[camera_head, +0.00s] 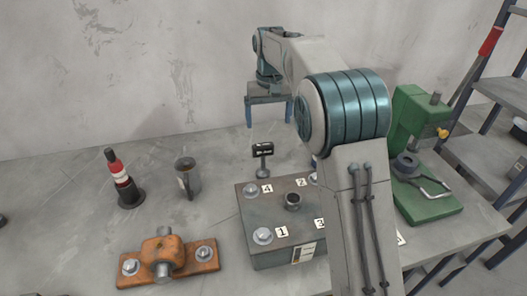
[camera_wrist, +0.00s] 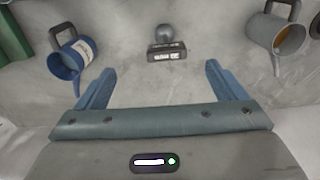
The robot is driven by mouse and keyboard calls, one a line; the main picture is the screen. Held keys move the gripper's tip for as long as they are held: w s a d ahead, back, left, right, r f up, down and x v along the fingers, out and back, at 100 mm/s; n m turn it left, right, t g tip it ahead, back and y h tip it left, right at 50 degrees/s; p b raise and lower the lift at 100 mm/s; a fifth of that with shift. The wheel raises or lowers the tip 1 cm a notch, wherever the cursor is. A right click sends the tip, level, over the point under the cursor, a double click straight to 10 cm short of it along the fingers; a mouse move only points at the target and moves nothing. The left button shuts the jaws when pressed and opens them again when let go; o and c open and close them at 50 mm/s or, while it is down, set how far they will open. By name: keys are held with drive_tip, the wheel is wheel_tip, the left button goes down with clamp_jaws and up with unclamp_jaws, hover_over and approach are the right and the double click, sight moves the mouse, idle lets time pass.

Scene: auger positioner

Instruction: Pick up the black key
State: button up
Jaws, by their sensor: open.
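A small black piece with white lettering (camera_head: 263,151) stands upright on the grey table, on a stem with a rounded grey base, behind the metal box. It is the only thing here that fits the black key, though I cannot make out a key shape. In the wrist view the black piece (camera_wrist: 167,51) lies ahead of the fingertips, near the middle between them, with a grey ball-like part beyond it. My gripper (camera_head: 269,118) is open and empty, above and behind the piece in the head view. Its two blue fingers (camera_wrist: 160,75) are apart and do not touch it.
A metal box with numbered bolts (camera_head: 268,205) stands in front of the piece. A blue mug (camera_wrist: 72,58) shows in the wrist view. A green press (camera_head: 420,150) is right.

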sight(263, 144)
drive_tip(key=f, duration=0.3)
drive_tip(key=w+a+f, duration=0.1)
drive_tip(key=f, duration=0.2)
drive_tip(key=w+f+p, duration=0.1)
drive_tip(key=f, duration=0.2)
drive_tip(key=shift+w+a, duration=0.1)
drive_tip(key=shift+a, duration=0.3)
drive_tip(key=shift+f+p, duration=0.95)
drive_tip(key=shift+f, duration=1.65)
drive_tip(key=shift+c, duration=0.3)
drive_tip(key=shift+w, duration=0.1)
drive_tip(key=c, duration=1.1)
